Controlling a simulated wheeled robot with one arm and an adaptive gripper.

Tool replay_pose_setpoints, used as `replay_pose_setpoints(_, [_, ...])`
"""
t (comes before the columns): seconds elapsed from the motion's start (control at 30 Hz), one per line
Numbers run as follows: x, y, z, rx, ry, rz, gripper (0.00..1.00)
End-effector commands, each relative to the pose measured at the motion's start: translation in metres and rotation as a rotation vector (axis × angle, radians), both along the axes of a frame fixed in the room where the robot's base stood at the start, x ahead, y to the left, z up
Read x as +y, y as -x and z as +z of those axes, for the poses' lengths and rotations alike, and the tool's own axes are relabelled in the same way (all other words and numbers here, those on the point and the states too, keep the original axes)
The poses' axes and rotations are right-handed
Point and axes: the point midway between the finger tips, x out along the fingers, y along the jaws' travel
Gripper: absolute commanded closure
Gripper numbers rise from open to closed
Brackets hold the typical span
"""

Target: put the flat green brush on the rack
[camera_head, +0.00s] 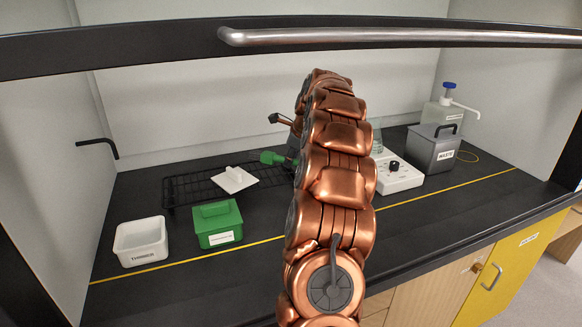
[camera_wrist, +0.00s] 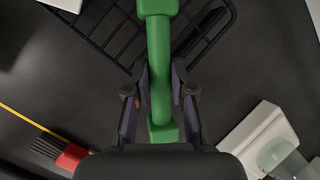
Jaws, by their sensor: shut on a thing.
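The flat green brush (camera_wrist: 159,60) is held lengthwise between the two fingers of my gripper (camera_wrist: 161,90) in the wrist view. Its wide end points to the top of that view, over the bars of the rack (camera_wrist: 101,22). In the head view, the green end of the brush (camera_head: 271,158) shows left of my arm, near the back right of the black wire rack (camera_head: 176,191). I cannot tell whether the brush touches the rack. My arm hides most of the gripper there.
A white block-like item (camera_head: 235,179) lies on the rack. A green lidded box (camera_head: 218,225) and a white tub (camera_head: 140,242) stand in front. A white device (camera_head: 398,176) and a grey waste bin (camera_head: 433,150) stand right. A red brush (camera_wrist: 68,155) lies near my gripper.

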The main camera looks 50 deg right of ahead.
Motion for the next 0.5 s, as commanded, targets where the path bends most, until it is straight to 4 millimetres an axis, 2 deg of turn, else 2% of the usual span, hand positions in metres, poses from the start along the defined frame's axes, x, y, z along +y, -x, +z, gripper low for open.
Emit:
replay_pose_setpoints(0.3, [0.0, 0.001, -0.027, 0.002, -0.001, 0.001, 1.0])
replay_pose_setpoints(0.5, [0.001, 0.001, -0.031, 0.002, -0.001, 0.001, 1.0])
